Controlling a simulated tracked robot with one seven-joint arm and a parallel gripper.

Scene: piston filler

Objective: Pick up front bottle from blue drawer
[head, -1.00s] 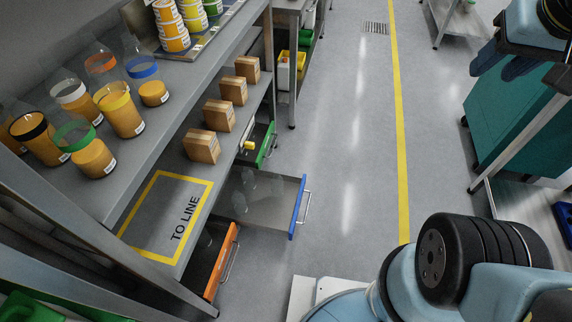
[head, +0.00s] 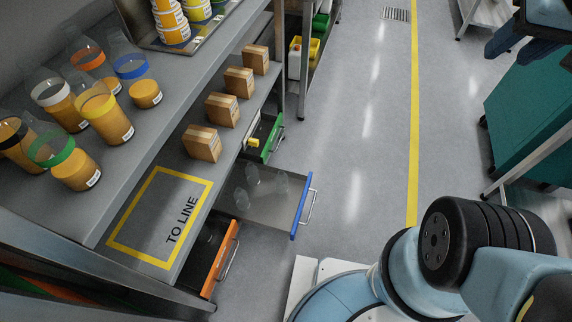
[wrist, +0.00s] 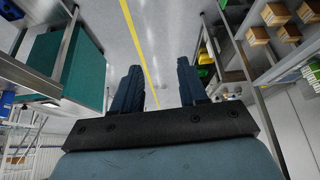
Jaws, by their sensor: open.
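The blue drawer (head: 301,207) stands pulled out below the shelf in the head view.
An orange drawer (head: 221,260) and a green drawer (head: 272,137) are also pulled out, either side of the blue one. Cardboard boxes (head: 223,109) line the shelf edge above. A teal cabinet (head: 535,125) stands at the right. The floor aisle (head: 350,150) between is clear.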

